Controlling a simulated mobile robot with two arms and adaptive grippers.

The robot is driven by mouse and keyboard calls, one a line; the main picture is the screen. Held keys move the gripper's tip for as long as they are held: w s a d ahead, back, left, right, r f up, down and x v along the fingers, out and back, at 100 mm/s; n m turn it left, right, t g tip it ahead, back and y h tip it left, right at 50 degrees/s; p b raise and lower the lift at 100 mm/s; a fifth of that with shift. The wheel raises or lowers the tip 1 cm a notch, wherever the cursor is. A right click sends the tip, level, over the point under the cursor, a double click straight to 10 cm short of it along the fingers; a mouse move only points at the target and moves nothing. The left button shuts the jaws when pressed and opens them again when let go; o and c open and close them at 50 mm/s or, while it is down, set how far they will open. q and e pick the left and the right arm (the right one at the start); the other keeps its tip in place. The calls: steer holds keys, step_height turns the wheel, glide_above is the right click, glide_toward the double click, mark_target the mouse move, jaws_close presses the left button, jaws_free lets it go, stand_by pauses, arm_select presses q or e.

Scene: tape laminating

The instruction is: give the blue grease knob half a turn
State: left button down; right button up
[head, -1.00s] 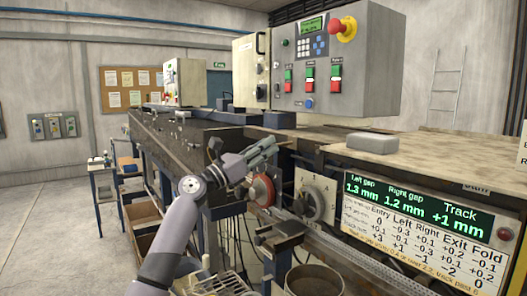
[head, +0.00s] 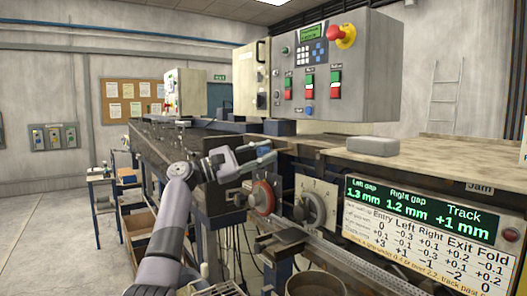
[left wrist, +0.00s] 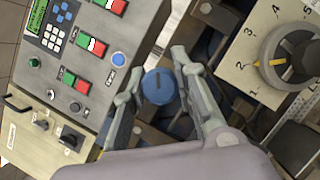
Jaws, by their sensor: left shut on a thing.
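The blue grease knob (left wrist: 158,87) is round with a dark slot across its face. It sits between the two fingers of my left gripper (left wrist: 157,66) in the left wrist view, and the gripper is shut on it. In the head view my left gripper (head: 268,153) is at the machine's front edge, above the red handwheel, with its fingers pointing right. The knob cannot be made out there. My right gripper is not in view.
A red handwheel (head: 263,197) and a grey numbered dial (head: 313,207) are just below the gripper. The control box (head: 338,75) hangs above the machine, with a red stop button (head: 345,34). A gap display (head: 420,205) is at the right.

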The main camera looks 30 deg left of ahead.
arm_select(q)
steer(key=m+g+p, duration=0.2)
steer(key=m, duration=0.2)
steer(key=shift+r, duration=0.15)
steer(key=m+g+p, duration=0.1)
steer(key=m, duration=0.3)
steer(key=shift+y+p, duration=0.3)
steer(key=shift+p, duration=0.05)
steer(key=m+p, duration=0.1)
steer(key=m, duration=0.1)
steer(key=shift+m+g+y, duration=0.3)
steer(key=shift+g, duration=0.1)
steer(key=shift+f+m+y+p, duration=0.2)
steer(key=shift+m+y+p, duration=0.35)
steer(key=shift+m, duration=0.55)
steer(key=m+y, duration=0.1)
steer(key=m, duration=0.1)
steer(key=m+y, duration=0.1)
steer(key=m, duration=0.1)
steer(key=shift+f+g+y, duration=0.2)
steer(key=shift+g+y, duration=0.05)
steer(key=shift+g, duration=0.05)
steer(key=m+y, duration=0.2)
steer(key=m, duration=0.2)
steer(key=shift+f+y, duration=0.1)
steer(key=shift+y, duration=0.2)
